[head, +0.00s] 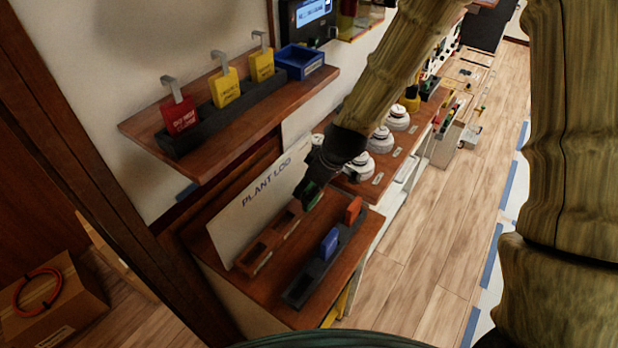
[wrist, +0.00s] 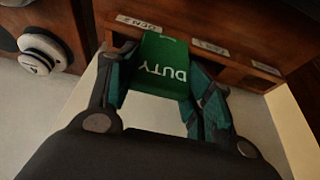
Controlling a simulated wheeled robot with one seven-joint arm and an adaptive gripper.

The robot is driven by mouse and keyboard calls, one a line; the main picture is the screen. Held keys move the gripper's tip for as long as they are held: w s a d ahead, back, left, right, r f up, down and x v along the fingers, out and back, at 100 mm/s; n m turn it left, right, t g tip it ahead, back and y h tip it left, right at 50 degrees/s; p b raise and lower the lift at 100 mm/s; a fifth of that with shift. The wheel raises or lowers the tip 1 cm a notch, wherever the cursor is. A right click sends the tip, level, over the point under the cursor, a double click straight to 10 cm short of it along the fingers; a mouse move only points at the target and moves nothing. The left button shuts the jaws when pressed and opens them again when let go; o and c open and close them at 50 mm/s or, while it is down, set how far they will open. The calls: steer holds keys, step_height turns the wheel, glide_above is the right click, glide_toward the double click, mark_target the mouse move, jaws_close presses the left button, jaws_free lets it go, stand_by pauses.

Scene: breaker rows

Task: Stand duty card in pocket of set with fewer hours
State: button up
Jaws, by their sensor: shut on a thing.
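My gripper (wrist: 165,88) is shut on the green duty card (wrist: 162,68), whose white word DUTY reads upside down in the wrist view. In the head view the card (head: 311,193) shows as a small green patch under my dark gripper (head: 313,182), at the far end of the wooden pocket rack (head: 262,246). The rack's labelled face (wrist: 235,58) is close behind the card in the wrist view. One label there seems to read GEN 2; the others are too blurred. I cannot tell whether the card's end is inside a pocket.
A white PLANT LOG board (head: 250,208) stands behind the rack. A dark tray (head: 296,292) in front holds a blue block (head: 329,243) and an orange block (head: 353,210). Red and yellow tags (head: 179,116) stand on the upper shelf (head: 140,128). White round knobs (head: 381,139) lie beyond.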

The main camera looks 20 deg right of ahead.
steer(key=shift+w+d+f+p, duration=0.2)
steer(key=shift+w+f+p, duration=0.45)
steer(key=shift+w, duration=0.25)
steer(key=shift+w+d+f+p, duration=0.15)
steer(key=shift+w+f+p, duration=0.35)
steer(key=shift+w+f, duration=0.35)
steer(key=shift+w+d+f+p, duration=0.2)
steer(key=shift+w+f+p, duration=0.35)
steer(key=shift+w, duration=0.45)
steer(key=shift+f, duration=0.2)
steer(key=o, duration=1.1)
steer(key=shift+r, duration=0.3)
steer(key=b+v, duration=0.3)
steer(key=v, duration=0.8)
steer(key=shift+s+r, duration=0.15)
steer(key=shift+r, duration=0.25)
steer(key=shift+d, duration=0.1)
